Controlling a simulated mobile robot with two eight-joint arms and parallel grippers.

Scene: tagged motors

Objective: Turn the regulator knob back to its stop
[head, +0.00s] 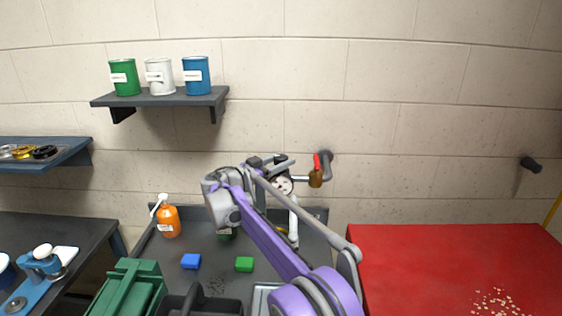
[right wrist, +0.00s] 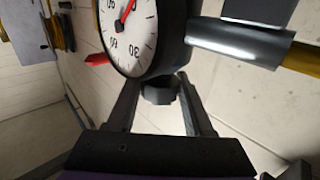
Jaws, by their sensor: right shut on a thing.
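The regulator shows in the head view on the back wall, with a round white gauge (head: 282,185), a brass body (head: 315,179) and a red lever (head: 317,162). In the right wrist view the gauge (right wrist: 128,35) is close, with black numbers and a red needle. Below it is a dark knob (right wrist: 159,95). My right gripper (right wrist: 161,86) is shut on this knob, one finger on each side. In the head view my right arm reaches up to the regulator and hides part of it. My left gripper is not in view.
A grey pipe (head: 327,168) meets the wall beside the regulator. A red table (head: 450,265) stands to the right. A shelf (head: 160,99) holds three cans.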

